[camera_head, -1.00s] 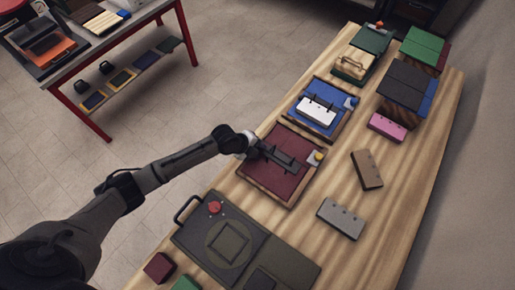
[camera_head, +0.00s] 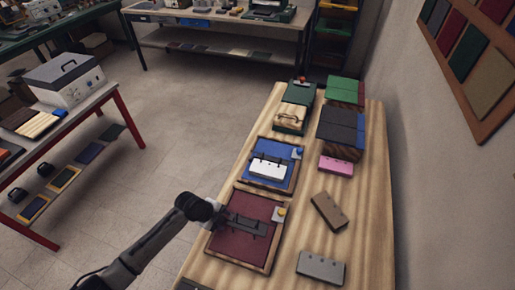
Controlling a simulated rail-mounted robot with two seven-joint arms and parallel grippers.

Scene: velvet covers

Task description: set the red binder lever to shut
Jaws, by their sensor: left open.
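The red binder (camera_head: 238,247) is a dark red panel in a wooden frame at the near left of the wooden bench. A small grey plate with a yellow knob (camera_head: 281,212) sits at its upper right corner; I cannot tell the lever's setting. My left gripper (camera_head: 262,228) reaches in from the left over the binder's upper part, its dark fingers pointing right toward the knob. It is open, with nothing visible between its fingers. It hides part of the panel, and I cannot tell whether it touches it. My right gripper is not in view.
Behind it lies a blue binder (camera_head: 265,158) with a white block. Pink (camera_head: 336,164), brown (camera_head: 328,211) and grey (camera_head: 321,267) blocks lie to the right. Dark blue stacked covers (camera_head: 341,125) stand farther back.

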